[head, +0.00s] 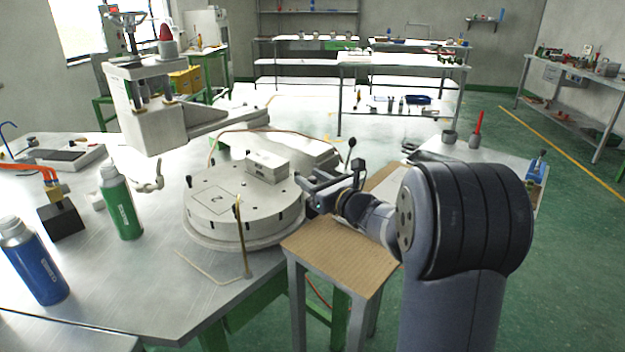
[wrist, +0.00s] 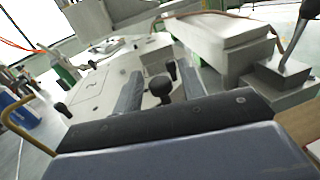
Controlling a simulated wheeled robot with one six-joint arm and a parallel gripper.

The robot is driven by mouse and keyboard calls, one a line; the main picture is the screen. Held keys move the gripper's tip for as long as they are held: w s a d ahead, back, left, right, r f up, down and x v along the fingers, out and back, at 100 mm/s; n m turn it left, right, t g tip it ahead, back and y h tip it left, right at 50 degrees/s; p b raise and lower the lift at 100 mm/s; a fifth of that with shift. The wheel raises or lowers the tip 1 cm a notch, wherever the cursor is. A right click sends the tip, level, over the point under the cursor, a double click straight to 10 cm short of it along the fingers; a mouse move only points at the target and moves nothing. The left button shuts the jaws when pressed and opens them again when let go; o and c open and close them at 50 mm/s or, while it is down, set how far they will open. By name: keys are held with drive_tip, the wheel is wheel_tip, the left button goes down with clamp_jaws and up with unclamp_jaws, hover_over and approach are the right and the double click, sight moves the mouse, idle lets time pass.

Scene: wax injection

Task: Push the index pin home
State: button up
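The round grey turntable (head: 215,205) stands on the metal table, with several dark pins or knobs around its edge. My gripper (head: 308,193) is at its right edge in the head view. In the wrist view, the two grey fingers of my gripper (wrist: 160,85) are apart. A black round-headed knob (wrist: 161,87), probably the index pin, shows between them with space on both sides. I cannot tell whether it lies level with the fingers or below them. Its lower end is hidden behind my gripper's body. In the head view my gripper covers this spot.
A grey block (head: 267,166) sits on the turntable. A black ball-topped lever (head: 351,143) stands behind my gripper. A bent brass rod (head: 241,235) rises at the turntable's front. Green (head: 120,203) and blue (head: 33,262) bottles stand left. A wooden-topped stand (head: 345,242) lies below my arm.

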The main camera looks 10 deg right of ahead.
clamp_jaws()
drive_tip(key=shift+f, duration=0.1)
idle(0.4)
drive_tip(key=shift+f+b, duration=0.85)
drive_tip(key=shift+b, duration=0.35)
unclamp_jaws()
drive_tip(key=v, duration=1.1)
